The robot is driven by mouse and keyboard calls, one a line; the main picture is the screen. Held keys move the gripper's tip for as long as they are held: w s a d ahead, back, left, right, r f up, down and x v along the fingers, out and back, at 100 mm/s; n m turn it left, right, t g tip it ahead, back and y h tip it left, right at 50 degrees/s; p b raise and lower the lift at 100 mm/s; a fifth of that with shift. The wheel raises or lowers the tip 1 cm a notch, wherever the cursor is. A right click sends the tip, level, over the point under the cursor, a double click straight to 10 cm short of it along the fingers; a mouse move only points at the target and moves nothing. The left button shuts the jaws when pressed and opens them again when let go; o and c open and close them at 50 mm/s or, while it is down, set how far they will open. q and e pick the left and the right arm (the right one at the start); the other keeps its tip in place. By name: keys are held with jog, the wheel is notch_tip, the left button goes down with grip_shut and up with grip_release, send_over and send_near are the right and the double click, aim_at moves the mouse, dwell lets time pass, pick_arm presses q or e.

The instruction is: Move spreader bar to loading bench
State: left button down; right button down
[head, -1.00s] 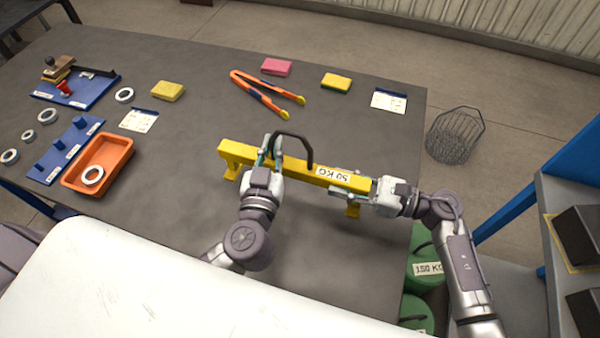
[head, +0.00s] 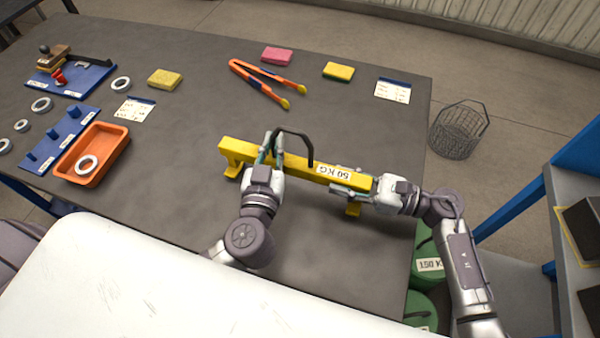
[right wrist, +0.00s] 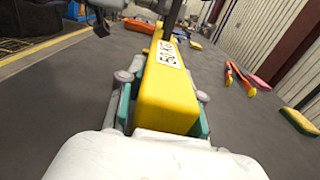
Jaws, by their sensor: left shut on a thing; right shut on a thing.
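The yellow spreader bar (head: 297,166) carries a 50 KG label and a black handle in its middle. It lies over the dark grey bench top (head: 190,215), and whether its feet touch the surface I cannot tell. My left gripper (head: 268,155) is shut on the bar left of the handle. My right gripper (head: 350,178) is shut on its right end. In the right wrist view the bar (right wrist: 167,90) runs away from the camera between the teal-padded fingers of my right gripper (right wrist: 160,110).
Orange tongs (head: 262,80), sponges (head: 338,71) and a paper card (head: 393,91) lie behind the bar. An orange tray (head: 93,155) and a blue peg rack (head: 55,140) are at left. A wire basket (head: 457,130) and green weights (head: 425,268) stand beyond the right edge.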

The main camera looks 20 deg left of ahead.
pick_arm(q)
jog(key=shift+f+b, duration=0.5)
pick_arm(e)
jog(key=shift+s+f, duration=0.1)
jog(key=shift+f, duration=0.5)
pick_arm(q)
jog(key=c, duration=1.6)
grip_release()
jog(key=shift+f, duration=0.1)
pick_arm(e)
jog(key=c, duration=1.2)
grip_release()
jog(key=shift+f, duration=0.1)
pick_arm(q)
jog(key=o, duration=0.4)
jog(key=shift+s, duration=0.1)
pick_arm(e)
jog(key=o, duration=0.4)
jog(key=shift+o, duration=0.2)
